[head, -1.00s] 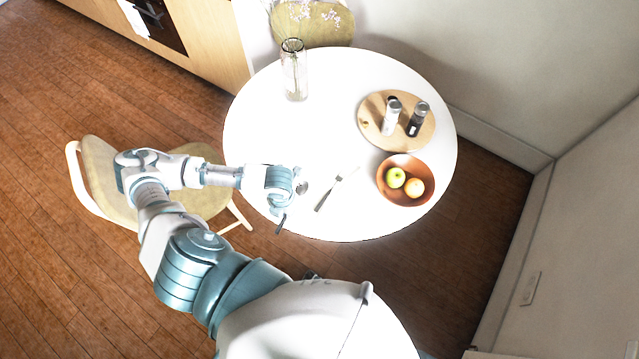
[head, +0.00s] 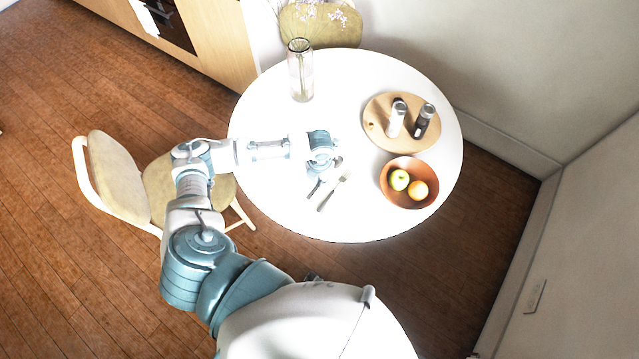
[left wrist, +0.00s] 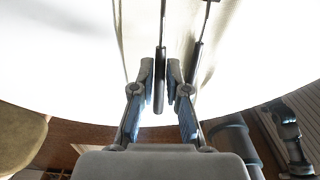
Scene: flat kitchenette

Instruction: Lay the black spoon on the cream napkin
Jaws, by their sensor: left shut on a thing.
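My left gripper (head: 326,165) is over the near-left part of the white round table. It is shut on the black spoon (head: 313,189), whose dark handle sticks out below the fingers and whose bowl shows just right of them. In the left wrist view the spoon's handle (left wrist: 160,88) lies between the two fingertips (left wrist: 161,70). The cream napkin (left wrist: 137,40) shows there as a pale cloth under the spoon. I cannot tell whether the spoon touches it. In the head view the napkin is washed out by glare. My right gripper is not in view.
A fork (head: 331,195) lies close to the right of the spoon. A brown bowl (head: 408,201) with two fruits is farther right. A round wooden board (head: 374,119) with two shakers and a glass vase (head: 300,70) stand farther back. A chair (head: 115,175) is left of the table.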

